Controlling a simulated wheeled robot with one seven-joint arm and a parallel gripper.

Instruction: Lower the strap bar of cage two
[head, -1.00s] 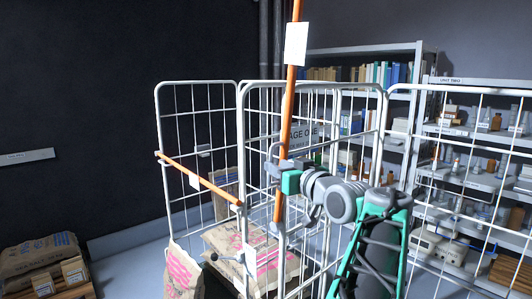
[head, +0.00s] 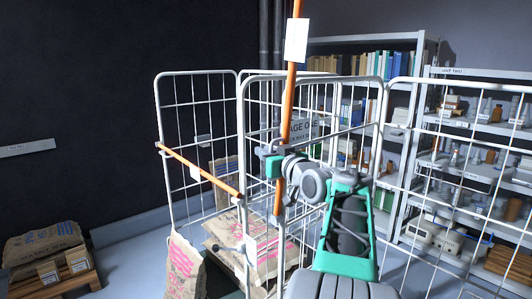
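An orange strap bar (head: 290,85) with a white tag (head: 296,40) stands nearly upright, tilted slightly, at the front of the middle wire cage (head: 241,130). My gripper (head: 268,158) is at the lower half of this bar and covers part of it. I cannot tell whether the fingers are around the bar or only in front of it. A second orange bar (head: 215,182) slopes down to the right across the left cage opening. A sign reading "AGE ONE" (head: 304,130) shows behind the upright bar, its first letter hidden. No sign for cage two is readable.
Paper sacks (head: 185,265) with pink print stand in and by the cages. More sacks (head: 42,243) lie on a wooden pallet at the far left. A mesh panel (head: 450,180) and loaded shelves (head: 470,125) fill the right. Grey floor shows between pallet and cages.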

